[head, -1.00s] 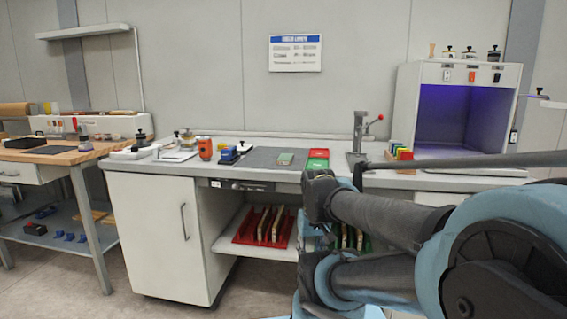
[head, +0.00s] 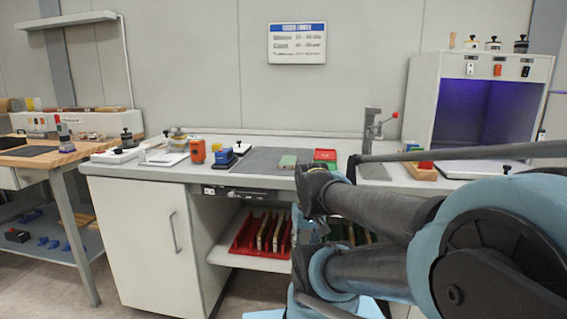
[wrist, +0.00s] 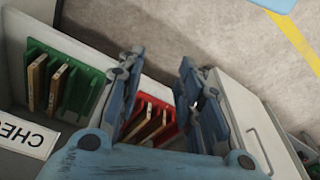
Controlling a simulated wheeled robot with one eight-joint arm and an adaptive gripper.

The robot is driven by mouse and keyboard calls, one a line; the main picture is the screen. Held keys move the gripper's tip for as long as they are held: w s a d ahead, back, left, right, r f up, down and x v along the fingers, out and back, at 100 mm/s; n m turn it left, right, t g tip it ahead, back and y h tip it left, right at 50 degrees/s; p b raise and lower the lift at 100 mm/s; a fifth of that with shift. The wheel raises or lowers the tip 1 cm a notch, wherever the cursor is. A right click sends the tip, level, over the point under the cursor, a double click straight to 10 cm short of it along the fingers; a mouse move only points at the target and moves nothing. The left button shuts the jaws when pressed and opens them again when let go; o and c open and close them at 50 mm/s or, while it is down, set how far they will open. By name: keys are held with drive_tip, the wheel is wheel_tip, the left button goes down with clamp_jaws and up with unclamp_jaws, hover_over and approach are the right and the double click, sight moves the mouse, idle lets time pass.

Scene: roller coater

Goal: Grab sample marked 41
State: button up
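A red rack (head: 262,232) with a few upright sample panels (head: 266,230) stands on the shelf under the bench in the head view. It also shows in the wrist view (wrist: 170,131), seen between my gripper's fingers. A green rack (wrist: 73,97) with two panels (wrist: 46,82) is left of it in the wrist view; my arm partly covers it in the head view. No number can be read on any panel. My gripper (wrist: 160,75) is open and empty, apart from both racks.
A white cabinet (head: 150,235) stands left of the shelf. A lit purple booth (head: 475,112) is at right. Open floor lies in front.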

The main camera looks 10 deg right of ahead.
drive_tip(key=shift+w+d, duration=0.3)
drive_tip(key=shift+w, duration=0.05)
drive_tip(key=shift+o, duration=0.8)
drive_tip(key=o, duration=0.4)
drive_tip(key=shift+s+r, duration=0.2)
drive_tip(key=shift+r, duration=0.1)
drive_tip(key=o, duration=0.4)
drive_tip(key=w+r, duration=0.5)
drive_tip(key=r, duration=0.4)
drive_tip(key=shift+w+m, duration=0.25)
drive_tip(key=shift+m, duration=0.15)
wheel_tip(320, 180, up, 25)
drive_tip(key=m+g, duration=0.2)
drive_tip(key=m, duration=0.1)
hover_over(288, 160)
wheel_tip(288, 160, down, 12)
drive_tip(key=shift+r, duration=0.1)
drive_tip(key=shift+w+f, duration=0.2)
drive_tip(key=shift+f, duration=2.45)
